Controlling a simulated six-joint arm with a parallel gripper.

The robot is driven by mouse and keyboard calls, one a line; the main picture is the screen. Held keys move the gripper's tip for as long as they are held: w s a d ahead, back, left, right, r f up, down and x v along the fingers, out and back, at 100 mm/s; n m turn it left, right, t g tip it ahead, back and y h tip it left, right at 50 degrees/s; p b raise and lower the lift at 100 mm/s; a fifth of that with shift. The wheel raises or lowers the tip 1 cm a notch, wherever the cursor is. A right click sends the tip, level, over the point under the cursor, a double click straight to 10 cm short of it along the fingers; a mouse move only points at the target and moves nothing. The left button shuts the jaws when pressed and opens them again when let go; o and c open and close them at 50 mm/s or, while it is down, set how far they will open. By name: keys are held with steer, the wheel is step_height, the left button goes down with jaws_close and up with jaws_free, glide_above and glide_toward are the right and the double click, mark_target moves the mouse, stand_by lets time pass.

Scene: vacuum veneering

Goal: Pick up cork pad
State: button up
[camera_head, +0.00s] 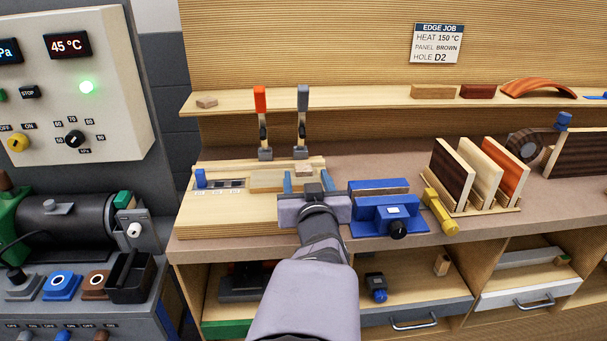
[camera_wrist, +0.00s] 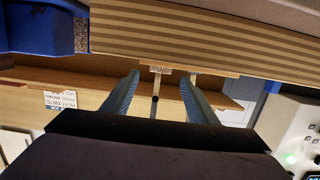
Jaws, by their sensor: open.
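A small tan pad, which looks like the cork pad (camera_head: 303,169), lies on top of the pale wooden board at the workbench's left part. In the wrist view the picture is upside down, and the small speckled pad (camera_wrist: 160,69) shows between my fingertips, against the board's edge. My gripper (camera_head: 307,182) is open, with its blue fingers apart and nothing held. It also shows in the wrist view (camera_wrist: 158,82), with a finger on each side of the pad. Whether the fingers reach level with the pad I cannot tell.
Two upright toggle clamps, one red-handled (camera_head: 261,120) and one grey-handled (camera_head: 303,120), stand just behind. A blue vise (camera_head: 388,214) is close on the right, then a yellow tool (camera_head: 439,212) and a rack of panels (camera_head: 478,207). Another small tan piece (camera_head: 207,102) lies on the shelf.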

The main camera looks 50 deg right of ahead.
mark_target(304, 169)
steer(key=shift+w+d+p, duration=0.1)
steer(key=shift+w+p, duration=0.1)
steer(key=shift+p, duration=0.2)
steer(key=shift+w+d+r+p, duration=0.1)
steer(key=shift+w+d+p, duration=0.3)
steer(key=shift+p, duration=0.85)
steer(key=shift+w+d+f+p, duration=0.2)
steer(key=shift+w+d+p, duration=0.15)
steer(key=shift+p, duration=0.75)
steer(key=shift+x, duration=1.25)
steer(key=shift+f, duration=0.1)
steer(key=c, duration=1.1)
